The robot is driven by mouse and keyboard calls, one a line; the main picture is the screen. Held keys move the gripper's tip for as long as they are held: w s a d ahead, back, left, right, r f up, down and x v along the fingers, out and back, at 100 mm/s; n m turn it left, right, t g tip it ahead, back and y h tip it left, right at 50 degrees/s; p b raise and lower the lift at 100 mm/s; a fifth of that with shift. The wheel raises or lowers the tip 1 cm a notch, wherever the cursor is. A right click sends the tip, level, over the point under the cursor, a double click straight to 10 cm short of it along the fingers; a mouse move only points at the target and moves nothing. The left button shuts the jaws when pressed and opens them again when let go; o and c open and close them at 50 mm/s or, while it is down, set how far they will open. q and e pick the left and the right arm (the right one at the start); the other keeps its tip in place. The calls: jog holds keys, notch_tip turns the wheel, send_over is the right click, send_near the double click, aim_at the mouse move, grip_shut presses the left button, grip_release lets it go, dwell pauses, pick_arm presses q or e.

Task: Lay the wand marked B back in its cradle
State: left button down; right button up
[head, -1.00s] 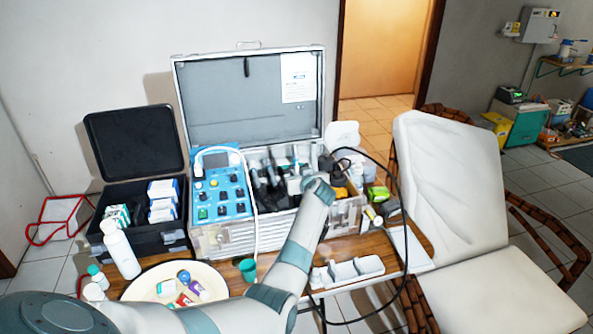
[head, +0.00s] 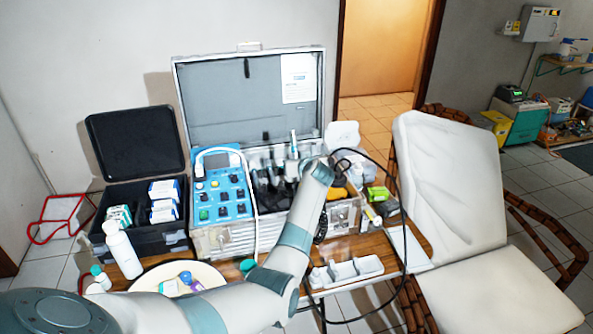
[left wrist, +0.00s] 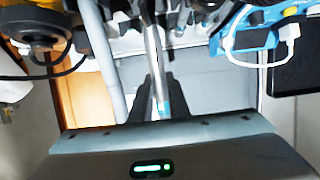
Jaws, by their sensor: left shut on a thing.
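My left gripper (head: 296,168) is over the open case, among the dark handpieces in its right part. It is shut on a slim pale wand (head: 293,142) that stands nearly upright. In the left wrist view the wand (left wrist: 161,85) runs between the dark fingers of the gripper (left wrist: 157,82), with a light blue part near the palm. No letter B is readable. A white cradle-like block (head: 347,272) with hollows lies on the table's front edge, right of my forearm. I cannot tell which cradle belongs to this wand. My right gripper is not in view.
A blue control panel (head: 222,193) fills the case's left part. A black cable (head: 398,190) loops at the right. A round basin (head: 215,271) and white bottle (head: 122,250) stand at front left. A white reclining chair (head: 450,180) is on the right.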

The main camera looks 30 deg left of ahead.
pick_arm(q)
jog(key=shift+w+a+r, duration=0.15)
jog(key=shift+a+r, duration=0.05)
jog(key=shift+r, duration=0.5)
